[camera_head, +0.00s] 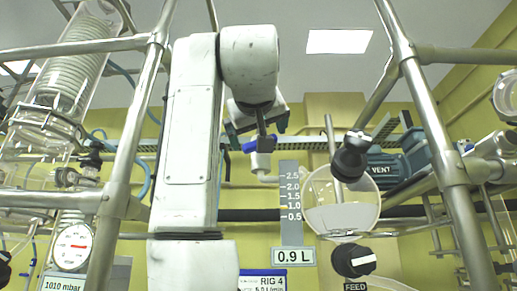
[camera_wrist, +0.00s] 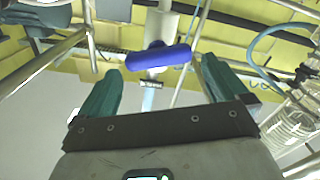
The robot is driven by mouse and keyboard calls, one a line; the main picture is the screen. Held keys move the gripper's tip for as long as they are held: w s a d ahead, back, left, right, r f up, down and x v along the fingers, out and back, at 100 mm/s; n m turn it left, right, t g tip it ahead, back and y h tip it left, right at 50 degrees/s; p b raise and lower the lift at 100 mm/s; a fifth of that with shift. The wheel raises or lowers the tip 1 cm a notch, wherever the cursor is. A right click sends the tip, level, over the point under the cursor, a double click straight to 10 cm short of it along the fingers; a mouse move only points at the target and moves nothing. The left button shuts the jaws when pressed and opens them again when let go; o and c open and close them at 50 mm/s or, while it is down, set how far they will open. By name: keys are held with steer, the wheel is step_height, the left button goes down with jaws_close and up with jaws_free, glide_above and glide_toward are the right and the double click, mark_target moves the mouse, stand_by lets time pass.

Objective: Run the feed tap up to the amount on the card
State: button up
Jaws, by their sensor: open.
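The card (camera_head: 294,257) reads 0.9 L. A blue bar handle (camera_head: 264,144) sits on a white fitting (camera_head: 264,164). My gripper (camera_head: 258,120) is open and empty above this handle. In the wrist view, the blue handle (camera_wrist: 158,57) shows between the spread teal fingertips (camera_wrist: 158,65), apparently untouched.
A black knob (camera_head: 350,160) near a VENT label (camera_head: 377,169) is in front of the vessel. Metal frame posts (camera_head: 440,140) stand on both sides. Coiled glassware (camera_head: 75,60) and a 1010 mbar gauge (camera_head: 74,245) are at left. A RIG 4 sign (camera_head: 268,281) is low in the middle.

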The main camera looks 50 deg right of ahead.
steer(key=shift+b+v, duration=0.45)
steer(key=shift+v, duration=1.75)
stand_by(5.8)
